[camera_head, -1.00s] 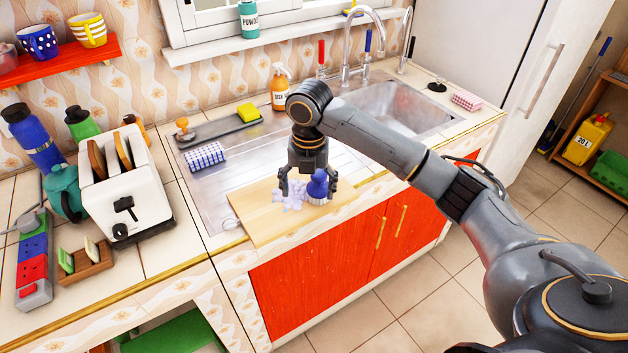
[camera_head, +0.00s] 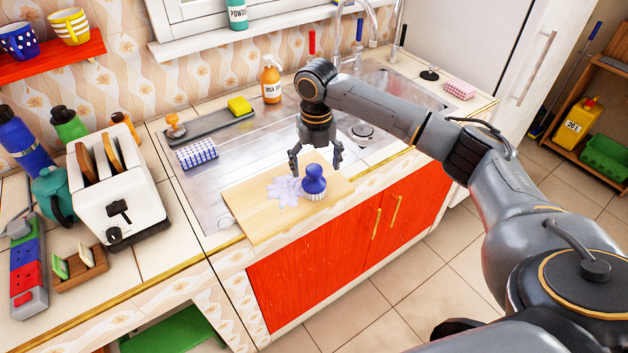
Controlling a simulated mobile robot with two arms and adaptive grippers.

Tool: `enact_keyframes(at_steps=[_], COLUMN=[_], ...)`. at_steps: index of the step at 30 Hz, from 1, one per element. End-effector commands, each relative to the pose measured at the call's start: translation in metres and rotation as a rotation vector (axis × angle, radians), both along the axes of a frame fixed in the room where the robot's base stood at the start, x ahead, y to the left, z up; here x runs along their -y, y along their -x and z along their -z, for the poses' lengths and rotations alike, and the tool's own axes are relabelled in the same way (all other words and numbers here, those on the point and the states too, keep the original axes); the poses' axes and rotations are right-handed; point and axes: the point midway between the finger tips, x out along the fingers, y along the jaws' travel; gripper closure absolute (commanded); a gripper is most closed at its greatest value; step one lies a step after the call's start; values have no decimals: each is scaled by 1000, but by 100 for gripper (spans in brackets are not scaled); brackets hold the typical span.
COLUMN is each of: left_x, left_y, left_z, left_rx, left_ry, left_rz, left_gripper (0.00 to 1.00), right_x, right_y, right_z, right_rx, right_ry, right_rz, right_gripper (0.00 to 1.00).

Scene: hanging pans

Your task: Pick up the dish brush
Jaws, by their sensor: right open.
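The dish brush (camera_head: 314,183) has a round dark-blue knob and pale bristles below. It stands upright on a wooden cutting board (camera_head: 250,222) at the front of the sink. My right gripper (camera_head: 315,163) points down just above and behind the brush. Its two fingers are spread open, with nothing held between them. Whether a finger touches the brush cannot be told. My left gripper is not in view.
A pale lilac splash-shaped patch (camera_head: 285,190) lies beside the brush. A tray with a yellow sponge (camera_head: 239,105) and a wooden-knobbed item (camera_head: 175,126), a checked blue roll (camera_head: 197,153) and a spray bottle (camera_head: 271,82) stand behind. A toaster (camera_head: 118,190) is at left.

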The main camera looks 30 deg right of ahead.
Motion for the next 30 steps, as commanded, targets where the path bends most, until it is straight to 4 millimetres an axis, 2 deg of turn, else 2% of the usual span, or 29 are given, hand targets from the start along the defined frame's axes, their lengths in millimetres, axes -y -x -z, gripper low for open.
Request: enact_keyframes(at_steps=[5, 9, 18, 20, 27, 30], left_x=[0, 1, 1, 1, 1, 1], left_y=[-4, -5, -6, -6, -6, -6], left_z=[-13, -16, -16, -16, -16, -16], left_rx=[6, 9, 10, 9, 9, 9], left_ry=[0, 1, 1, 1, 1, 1], left_rz=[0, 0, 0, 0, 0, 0], left_gripper=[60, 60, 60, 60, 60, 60], right_x=[-5, -5, -5, -5, -5, -5], right_y=[0, -1, -1, -1, -1, -1], right_z=[23, 43, 49, 49, 49, 49], right_rx=[-5, -4, -1, -1, -1, 0], right_ry=[1, 2, 2, 2, 2, 1], right_rz=[0, 1, 0, 0, 0, 0], right_gripper=[19, 19, 19, 29, 78, 83])
